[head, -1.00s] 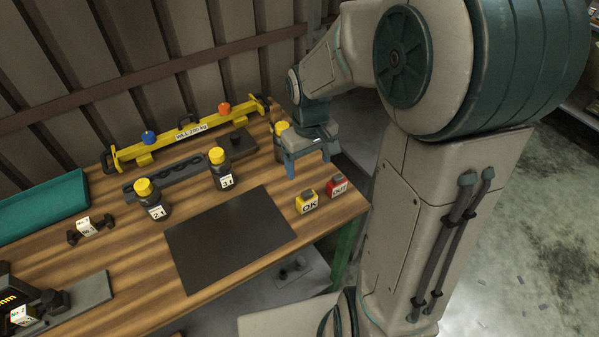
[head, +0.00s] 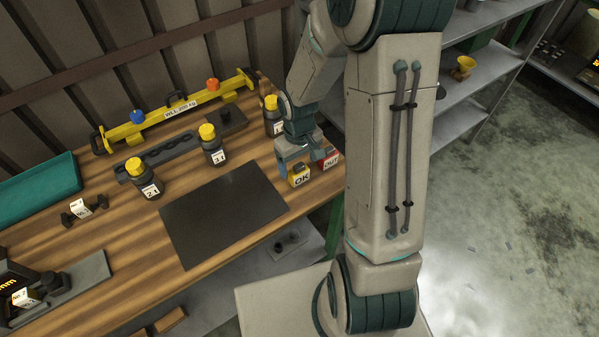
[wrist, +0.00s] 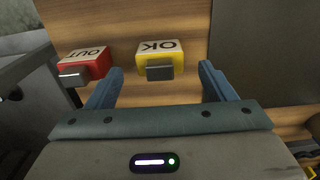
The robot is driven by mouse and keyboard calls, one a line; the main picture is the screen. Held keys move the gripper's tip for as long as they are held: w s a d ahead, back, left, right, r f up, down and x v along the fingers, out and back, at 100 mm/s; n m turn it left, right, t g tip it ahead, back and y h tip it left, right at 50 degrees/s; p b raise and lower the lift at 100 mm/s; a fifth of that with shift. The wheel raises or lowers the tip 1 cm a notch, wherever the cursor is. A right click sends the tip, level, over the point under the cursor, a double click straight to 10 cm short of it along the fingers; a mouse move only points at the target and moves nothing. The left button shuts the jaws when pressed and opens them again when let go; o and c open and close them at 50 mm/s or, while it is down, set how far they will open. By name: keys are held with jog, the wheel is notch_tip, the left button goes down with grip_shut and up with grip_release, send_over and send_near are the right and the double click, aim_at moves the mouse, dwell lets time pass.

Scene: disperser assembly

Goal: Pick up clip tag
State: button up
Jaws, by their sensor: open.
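Two clip tags stand near the right edge of the wooden table. The yellow clip tag marked OK (head: 299,176) also shows in the wrist view (wrist: 159,58), with its grey clip toward me. The red clip tag marked OUT (head: 329,158) is beside it and shows at the left of the wrist view (wrist: 85,66). My gripper (head: 295,160) is open and empty, close to the tags. In the wrist view its fingers (wrist: 161,76) point at the yellow tag, one to each side. Contact with it cannot be told. The red tag lies outside the left finger.
A dark mat (head: 222,214) lies left of the tags. Yellow-capped bottles (head: 212,150) and (head: 142,180) stand behind it, and another (head: 272,117) is close behind my arm. A yellow lifting beam (head: 178,113) lies at the back.

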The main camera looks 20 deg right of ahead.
aim_at(299, 165)
jog(key=shift+f, duration=1.85)
jog(key=c, duration=1.1)
jog(key=shift+r, duration=0.1)
jog(key=shift+r, duration=0.55)
jog(key=r, duration=0.2)
jog(key=s+r, duration=0.1)
jog(key=shift+d+r, duration=0.2)
jog(key=shift+d, duration=0.05)
jog(key=s+d+r, duration=0.1)
jog(key=s+r, duration=0.1)
jog(key=s, duration=0.1)
jog(key=s+d+r, duration=0.1)
jog(key=s+r, duration=0.1)
jog(key=s, duration=0.1)
jog(key=s+d+r+b, duration=0.1)
jog(key=s+r, duration=0.1)
jog(key=s, duration=0.2)
jog(key=shift+d+r, duration=0.1)
jog(key=shift+r, duration=0.05)
